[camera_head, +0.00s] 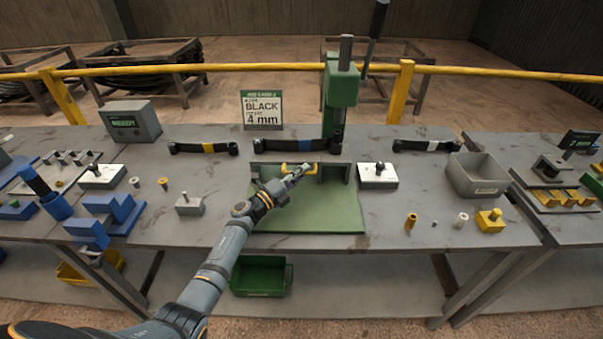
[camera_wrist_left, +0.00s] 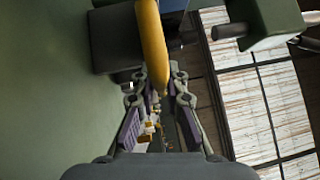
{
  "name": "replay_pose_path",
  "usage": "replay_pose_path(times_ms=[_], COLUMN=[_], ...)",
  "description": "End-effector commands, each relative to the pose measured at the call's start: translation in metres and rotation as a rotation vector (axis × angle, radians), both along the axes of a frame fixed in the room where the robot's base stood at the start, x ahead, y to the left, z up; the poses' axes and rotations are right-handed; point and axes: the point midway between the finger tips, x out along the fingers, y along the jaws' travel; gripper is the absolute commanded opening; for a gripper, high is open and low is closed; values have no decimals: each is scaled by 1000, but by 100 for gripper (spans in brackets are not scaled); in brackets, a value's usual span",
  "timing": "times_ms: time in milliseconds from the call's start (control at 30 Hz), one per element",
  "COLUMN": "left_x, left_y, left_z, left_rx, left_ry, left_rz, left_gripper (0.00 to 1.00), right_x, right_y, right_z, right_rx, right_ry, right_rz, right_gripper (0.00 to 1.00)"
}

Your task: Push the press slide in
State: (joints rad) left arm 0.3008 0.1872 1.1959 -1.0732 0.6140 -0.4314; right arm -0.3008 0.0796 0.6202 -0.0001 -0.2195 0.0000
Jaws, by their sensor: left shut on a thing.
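The press (camera_head: 341,85) is green, with a grey rod on top and a dark lever, and stands at the back middle of the bench. Its green base plate (camera_head: 310,218) reaches toward me. The slide's yellow handle (camera_head: 286,167) shows at the grey guide (camera_head: 333,176) below the press. My left gripper (camera_head: 299,173) reaches it from the front and is shut on it. In the left wrist view the yellow handle (camera_wrist_left: 153,45) runs between the fingertips of the gripper (camera_wrist_left: 160,80). The slide body is mostly hidden. My right gripper is not in view.
A sign reading BLACK 4 mm (camera_head: 263,110) stands behind the guide. Dark banded strips lie along the back. A grey bin (camera_head: 477,175) is at right, and blue fixtures (camera_head: 112,210) are at left.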

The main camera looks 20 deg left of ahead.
Motion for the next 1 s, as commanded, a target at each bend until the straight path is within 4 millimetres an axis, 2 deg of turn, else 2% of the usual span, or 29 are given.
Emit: replay_pose_path(times_ms=[133, 167, 300, 667, 767, 1000], left_x=[2, 2, 2, -3, -16, -67], left_y=[2, 2, 1, 3, 11, 40], left_z=[4, 4, 3, 1, -2, -10], left_rx=[0, 0, 0, 1, 2, 5], left_ry=[-4, -4, -4, -3, -2, 0], left_rz=[7, 7, 5, 4, 4, 4], left_gripper=[0, 16, 35, 36, 36, 36], right_x=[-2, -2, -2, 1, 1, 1], right_y=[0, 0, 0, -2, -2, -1], right_z=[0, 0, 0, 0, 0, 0], right_rx=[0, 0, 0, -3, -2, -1], right_ry=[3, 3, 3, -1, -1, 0], right_rz=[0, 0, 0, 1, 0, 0], right_gripper=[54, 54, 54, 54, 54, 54])
